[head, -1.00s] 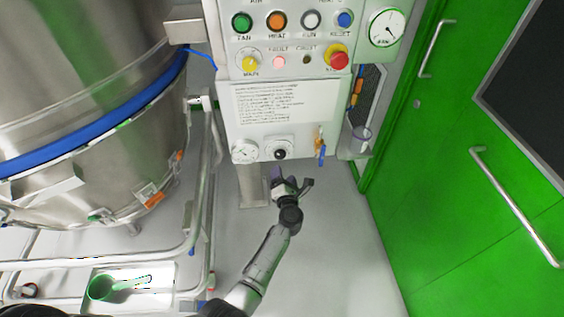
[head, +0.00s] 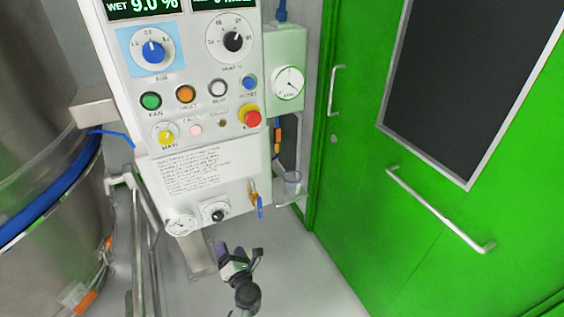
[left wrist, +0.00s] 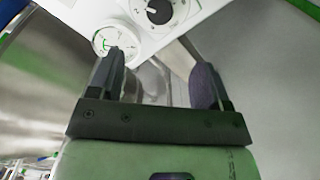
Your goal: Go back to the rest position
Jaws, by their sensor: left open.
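My left gripper (head: 238,254) is in the lower middle of the head view, below the white control panel (head: 210,172) and in front of a pale post. In the left wrist view its two fingers (left wrist: 162,88) stand apart with nothing between them. The panel's lower edge, with a gauge (left wrist: 116,40) and a black knob (left wrist: 158,10), lies beyond the fingertips. The gripper appears apart from the panel. My right gripper does not show in either view.
A steel vessel (head: 40,190) with a blue band and pipe rails stands at the left. A green door (head: 390,235) with handles fills the right. A small cup (head: 292,182) and a blue-handled valve (head: 258,202) are beside the panel. Grey floor (head: 305,275) is clear.

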